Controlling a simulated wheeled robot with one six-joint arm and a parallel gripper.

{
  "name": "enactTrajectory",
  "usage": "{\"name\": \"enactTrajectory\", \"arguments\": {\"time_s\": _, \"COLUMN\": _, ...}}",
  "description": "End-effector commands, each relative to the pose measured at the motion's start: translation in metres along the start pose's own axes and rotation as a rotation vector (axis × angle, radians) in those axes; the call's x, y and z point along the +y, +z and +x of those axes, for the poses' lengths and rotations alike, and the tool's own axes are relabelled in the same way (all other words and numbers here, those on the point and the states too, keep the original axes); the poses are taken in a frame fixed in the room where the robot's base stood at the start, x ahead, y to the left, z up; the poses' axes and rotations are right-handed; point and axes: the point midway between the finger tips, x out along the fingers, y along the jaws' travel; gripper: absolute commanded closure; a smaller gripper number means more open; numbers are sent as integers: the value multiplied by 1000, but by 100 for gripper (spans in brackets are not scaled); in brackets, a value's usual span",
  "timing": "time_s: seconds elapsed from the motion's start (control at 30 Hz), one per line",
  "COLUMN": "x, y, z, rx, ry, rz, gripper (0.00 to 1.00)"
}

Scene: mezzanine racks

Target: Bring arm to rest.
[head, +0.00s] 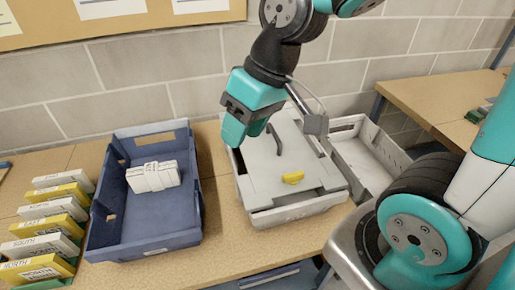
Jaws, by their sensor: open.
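My gripper (246,122) is teal and dark grey and hangs from my arm in the upper middle of the head view. It points down, over the left rear part of a lidded grey-white box (305,213). Nothing shows between its fingers. I cannot tell the exact height above the lid. My arm comes down from the top edge, and its large teal and black joint (415,235) fills the lower right.
A blue bin (150,243) holding a white bundle (153,176) stands left of the box. Labelled yellow and white cartons (45,225) line the far left. An open white crate (385,140) is behind right. A brick wall (135,85) and noticeboard (60,30) close the back.

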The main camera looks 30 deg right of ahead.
Motion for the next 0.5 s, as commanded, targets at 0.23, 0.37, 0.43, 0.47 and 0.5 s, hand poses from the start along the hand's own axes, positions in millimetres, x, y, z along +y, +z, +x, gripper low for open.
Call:
{"name": "enactTrajectory", "arguments": {"time_s": 0.23, "x": -64, "y": 61, "z": -17, "rx": -115, "ry": -63, "rz": -233, "gripper": 58}}
{"name": "enactTrajectory", "arguments": {"time_s": 0.37, "x": -65, "y": 64, "z": -18, "rx": -122, "ry": -65, "rz": -239, "gripper": 58}}
{"name": "enactTrajectory", "arguments": {"time_s": 0.43, "x": -65, "y": 63, "z": -18, "rx": -121, "ry": -65, "rz": -238, "gripper": 58}}
{"name": "enactTrajectory", "arguments": {"time_s": 0.47, "x": -65, "y": 63, "z": -18, "rx": -121, "ry": -65, "rz": -237, "gripper": 58}}
{"name": "enactTrajectory", "arguments": {"time_s": 0.5, "x": -65, "y": 63, "z": -17, "rx": -121, "ry": -65, "rz": -237, "gripper": 58}}
